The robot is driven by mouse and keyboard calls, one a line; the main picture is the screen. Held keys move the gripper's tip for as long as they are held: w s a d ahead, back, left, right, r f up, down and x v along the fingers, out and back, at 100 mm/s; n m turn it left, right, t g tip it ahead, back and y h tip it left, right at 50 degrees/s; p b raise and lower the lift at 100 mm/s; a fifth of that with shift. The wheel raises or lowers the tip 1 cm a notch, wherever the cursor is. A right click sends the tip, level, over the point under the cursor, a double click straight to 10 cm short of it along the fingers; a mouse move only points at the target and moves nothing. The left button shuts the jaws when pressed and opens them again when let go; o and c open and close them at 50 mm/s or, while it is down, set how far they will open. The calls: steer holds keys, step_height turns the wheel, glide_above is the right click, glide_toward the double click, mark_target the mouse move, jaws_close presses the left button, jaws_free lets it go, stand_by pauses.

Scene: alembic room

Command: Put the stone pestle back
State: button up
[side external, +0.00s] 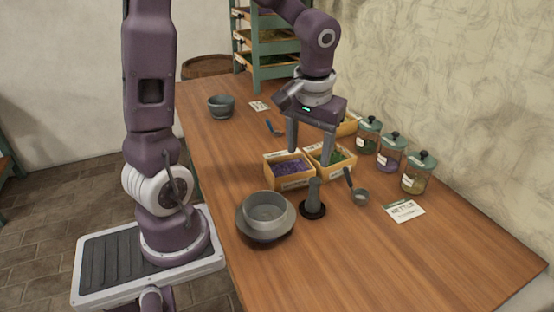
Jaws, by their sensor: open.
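A grey pestle-shaped piece (314,190) stands upright on a dark round base (316,211) near the front of the wooden table. I cannot tell whether the base is a separate stand. A dark stone bowl (221,111), like a mortar, stands at the far left of the table; its inside is mostly hidden. My gripper (309,155) is open and points down, its fingers apart with nothing seen between them. In the picture it appears above the wooden boxes and the upright piece; its exact height is unclear.
A grey bowl on a wider dish (265,234) stands left of the upright piece. Wooden boxes hold purple (287,171) and green (339,158) contents. A small scoop (359,193), a label card (404,211) and lidded jars (391,154) stand right. The table's front right is clear.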

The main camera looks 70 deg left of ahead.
steer(key=s+d+r+m+t+h, duration=0.1)
steer(key=s+d+r+m+t, duration=0.1)
steer(key=s, duration=0.5)
steer(key=s+d+r+m+t, duration=0.2)
steer(key=s+d+r+m, duration=0.2)
steer(key=s+d+r, duration=0.1)
steer(key=s+d, duration=0.1)
steer(key=s, duration=0.1)
steer(key=shift+s+r+m+t+h, duration=0.15)
steer(key=shift+s+m+t+h, duration=0.15)
steer(key=shift+h, duration=0.1)
